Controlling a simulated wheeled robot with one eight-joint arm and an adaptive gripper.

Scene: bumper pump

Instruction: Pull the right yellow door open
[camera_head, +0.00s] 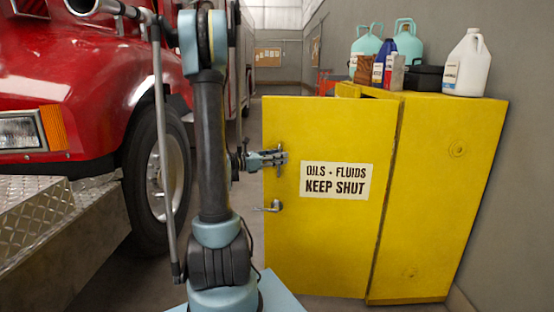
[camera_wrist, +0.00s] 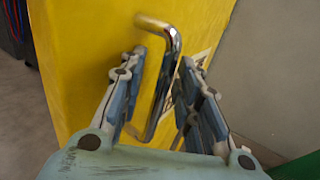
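The yellow door (camera_head: 325,240) bears a white sign reading "OILS + FLUIDS KEEP SHUT". It stands swung out from the yellow cabinet (camera_head: 445,190), its free edge on the left, reaching well past the cabinet top. The cabinet's inside is hidden behind it. A metal bar handle (camera_wrist: 173,38) sits near the door's free edge. My gripper (camera_head: 279,158) is at this handle. In the wrist view, its fingers (camera_wrist: 163,85) lie on either side of the bar, apart, with gaps showing. A small lever (camera_head: 268,206) sits lower on the door.
Several bottles and cans, including a white jug (camera_head: 467,65), stand on the cabinet top. A red truck (camera_head: 70,70) with a large wheel (camera_head: 160,175) is on the left. A grey wall (camera_head: 530,150) is close on the right. Some floor is free left of the door.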

